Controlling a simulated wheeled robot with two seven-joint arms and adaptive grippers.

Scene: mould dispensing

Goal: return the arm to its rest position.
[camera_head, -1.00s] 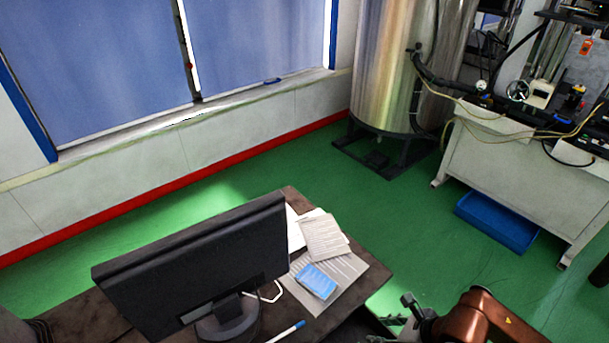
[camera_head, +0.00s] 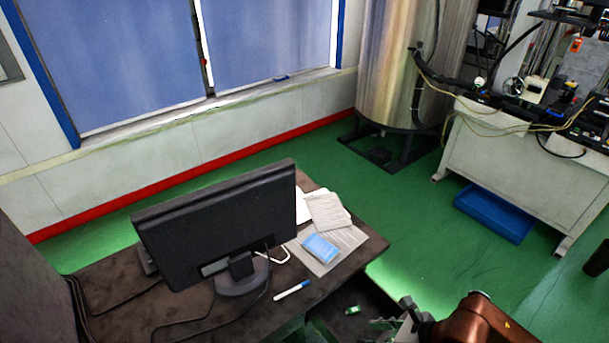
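My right arm (camera_head: 478,322), copper-brown, comes in at the bottom right edge. Its grey gripper (camera_head: 400,322) shows only in part at the bottom, just right of the desk. The fingertips are small and partly cut off, so I cannot tell whether it is open or shut or holds anything. My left gripper is not in view.
A dark desk (camera_head: 110,300) carries a black monitor (camera_head: 215,222), papers (camera_head: 328,212), a blue box (camera_head: 320,248) and a pen (camera_head: 291,290). A small green-and-white item (camera_head: 352,310) lies beside it. A steel tank (camera_head: 398,70), white bench (camera_head: 515,150) and blue bin (camera_head: 495,213) stand beyond green floor.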

